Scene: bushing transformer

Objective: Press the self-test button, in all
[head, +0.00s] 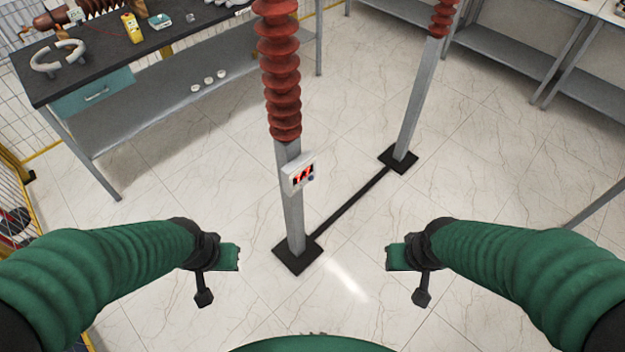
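A small white meter box (300,175) with a lit red display is fixed to the near grey post, below a red ribbed bushing (278,75). A small dark bluish spot, likely a button, shows at the box's lower right (311,178). My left gripper (236,257) is left of the post and lower in the picture, apart from the box. My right gripper (390,257) is right of the post, also apart from the box. Both look empty, but their fingers are too unclear to tell open from shut.
A dark-topped workbench (100,62) with a teal drawer and tools stands at the upper left. A second post (410,110) stands behind right, joined by a dark floor bar (350,202). Tables (500,62) line the upper right. Tiled floor between is clear.

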